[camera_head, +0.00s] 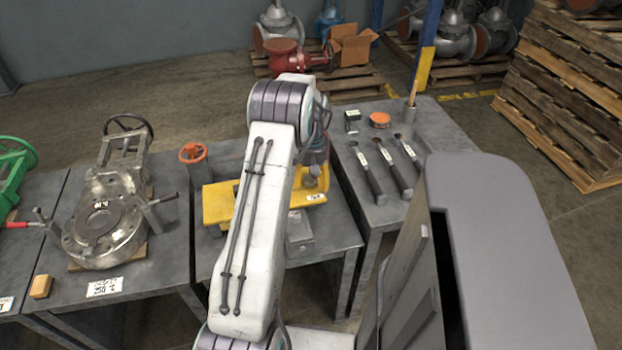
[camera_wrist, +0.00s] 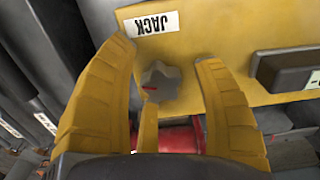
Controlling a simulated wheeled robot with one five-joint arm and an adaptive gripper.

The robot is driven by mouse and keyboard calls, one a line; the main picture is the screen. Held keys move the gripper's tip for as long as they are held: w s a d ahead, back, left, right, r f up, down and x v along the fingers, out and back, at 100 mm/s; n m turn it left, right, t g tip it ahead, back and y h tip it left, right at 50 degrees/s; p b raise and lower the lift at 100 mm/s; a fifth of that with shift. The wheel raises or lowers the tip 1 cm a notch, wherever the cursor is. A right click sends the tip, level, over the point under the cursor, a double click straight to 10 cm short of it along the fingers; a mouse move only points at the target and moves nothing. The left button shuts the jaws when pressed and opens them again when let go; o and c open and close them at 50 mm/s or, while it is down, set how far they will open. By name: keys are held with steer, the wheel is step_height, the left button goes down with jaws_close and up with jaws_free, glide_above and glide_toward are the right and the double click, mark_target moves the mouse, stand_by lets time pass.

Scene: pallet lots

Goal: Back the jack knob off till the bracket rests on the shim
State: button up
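The jack knob (camera_wrist: 161,83) is a grey star-shaped knob with a red mark on its left side, in the middle of the wrist view. It sits by the yellow bracket (camera_wrist: 230,45), beside a white label reading JACK (camera_wrist: 151,22). In the head view the bracket (camera_head: 217,204) lies on the middle bench, partly behind my arm. I cannot make out the shim.
A large grey valve (camera_head: 104,222) stands on the left bench. An orange-capped post (camera_head: 193,153) stands behind the bracket. Stacked pallets (camera_head: 570,85) stand at the far right.

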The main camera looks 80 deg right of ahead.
mark_target(311, 179)
steer(key=shift+d+r, duration=0.1)
steer(key=shift+r, duration=0.05)
steer(key=shift+r, duration=0.25)
step_height(311, 179, up, 11)
stand_by(0.5)
steer(key=shift+r, duration=0.2)
